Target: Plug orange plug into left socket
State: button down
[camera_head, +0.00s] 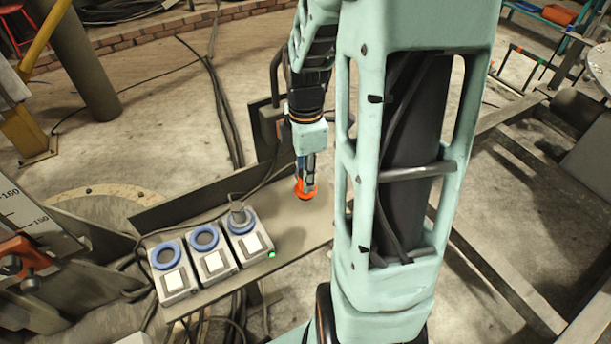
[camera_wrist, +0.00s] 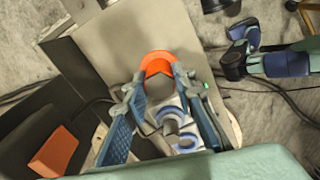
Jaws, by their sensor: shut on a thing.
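My gripper (camera_head: 307,178) is shut on the orange plug (camera_head: 305,191) and holds it over the bare right part of the bench. In the wrist view the plug (camera_wrist: 158,61) sits between the fingertips of my gripper (camera_wrist: 160,84). Three socket boxes with blue rings stand in a row to the left of my gripper. The left socket (camera_head: 167,256) and the middle socket (camera_head: 204,239) have empty rings. The right socket (camera_head: 249,236) holds a dark grey plug (camera_head: 239,214) with a cable. The plug's contact end is hard to make out.
The grey bench (camera_head: 295,228) is bare to the right of the sockets. A dark raised panel (camera_head: 185,205) runs along its back edge. A green light (camera_head: 272,254) shows by the right socket. Cables (camera_head: 222,115) lie on the floor behind. An orange clamp-like part (camera_head: 25,255) stands at far left.

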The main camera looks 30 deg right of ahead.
jog(key=shift+r+p, duration=1.3)
jog(key=shift+r, duration=0.4)
